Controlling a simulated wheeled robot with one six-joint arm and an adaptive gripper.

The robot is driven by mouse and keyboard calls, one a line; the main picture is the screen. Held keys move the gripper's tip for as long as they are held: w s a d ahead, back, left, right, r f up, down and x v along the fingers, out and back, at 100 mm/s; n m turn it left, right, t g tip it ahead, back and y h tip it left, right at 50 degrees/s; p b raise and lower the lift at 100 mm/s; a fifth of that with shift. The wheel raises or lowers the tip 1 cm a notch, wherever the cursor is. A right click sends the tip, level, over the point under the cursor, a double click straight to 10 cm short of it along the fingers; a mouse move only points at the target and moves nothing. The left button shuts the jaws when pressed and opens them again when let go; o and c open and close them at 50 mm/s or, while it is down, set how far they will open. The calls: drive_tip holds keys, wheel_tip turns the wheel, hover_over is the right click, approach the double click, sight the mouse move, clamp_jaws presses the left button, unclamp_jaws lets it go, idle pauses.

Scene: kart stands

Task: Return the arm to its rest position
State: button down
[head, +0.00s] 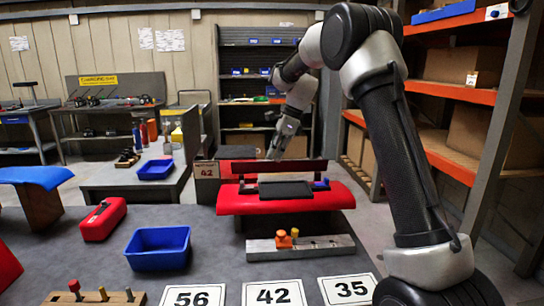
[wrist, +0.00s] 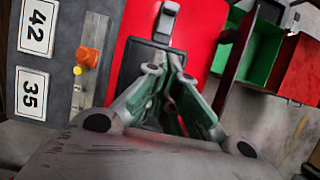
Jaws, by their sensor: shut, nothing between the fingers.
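My arm rises at the right of the head view and reaches over toward the middle. My gripper (head: 275,154) hangs pointing down near the far side of the red stand (head: 240,202). In the wrist view my gripper (wrist: 168,66) has its two fingers drawn together at the tips, with nothing held. Behind them lie the red stand (wrist: 203,30) and a black pad (wrist: 138,62) on it. The black pad also shows in the head view (head: 285,189). The exact gap between fingertips and pad cannot be judged.
A peg rail (head: 330,246) with orange and yellow pegs lies before the stand. Number cards (head: 275,294) line the front edge. A blue bin (head: 158,250) and red toolbox (head: 103,219) are left. Orange-edged shelving (head: 450,90) stands right, close to my arm. A green-and-red box (wrist: 280,55) is nearby.

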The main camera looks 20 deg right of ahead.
drive_tip(key=s+d+f+n+h, duration=0.2)
drive_tip(key=s+d+f+n, duration=0.15)
drive_tip(key=s+n, duration=0.55)
drive_tip(key=s+d+r+n+t, duration=0.1)
drive_tip(key=s+d+r+n, duration=0.1)
drive_tip(key=s, duration=0.9)
drive_tip(key=s+d+r+n+t+h, duration=0.1)
drive_tip(key=s+d+r+n, duration=0.2)
drive_tip(key=s, duration=0.8)
drive_tip(key=s+d+r+n+t+h, duration=0.1)
drive_tip(key=s+d+r+n, duration=0.1)
drive_tip(key=s+n, duration=0.4)
drive_tip(key=shift+s+d+r+t, duration=0.3)
drive_tip(key=shift+s+r, duration=0.25)
drive_tip(key=shift+s, duration=1.85)
